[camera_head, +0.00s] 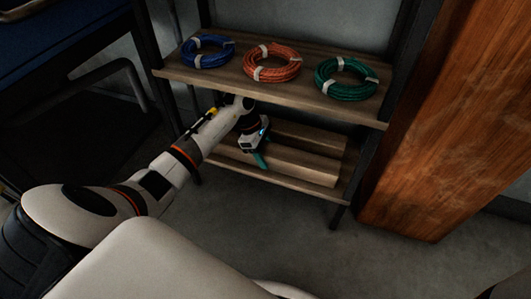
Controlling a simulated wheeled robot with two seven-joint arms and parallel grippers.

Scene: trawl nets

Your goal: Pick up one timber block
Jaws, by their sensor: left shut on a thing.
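Timber blocks lie lengthwise side by side on the lower shelf (312,190) of a rack. The front block (302,168) shows its long face and right end. Another block (312,138) lies behind it. My left gripper (259,156) reaches in from the left under the upper shelf, its teal finger down over the front face of the front block. It is shut on that front block, near its left part. The far finger is hidden. I cannot tell whether the block is clear of the shelf. My right gripper is out of view.
The upper shelf (225,76) sits close above my left arm and holds a blue coil (208,60), an orange coil (254,72) and a green coil (333,91). Dark posts frame the rack. A large wooden panel (440,130) stands at right. The floor (270,235) in front is clear.

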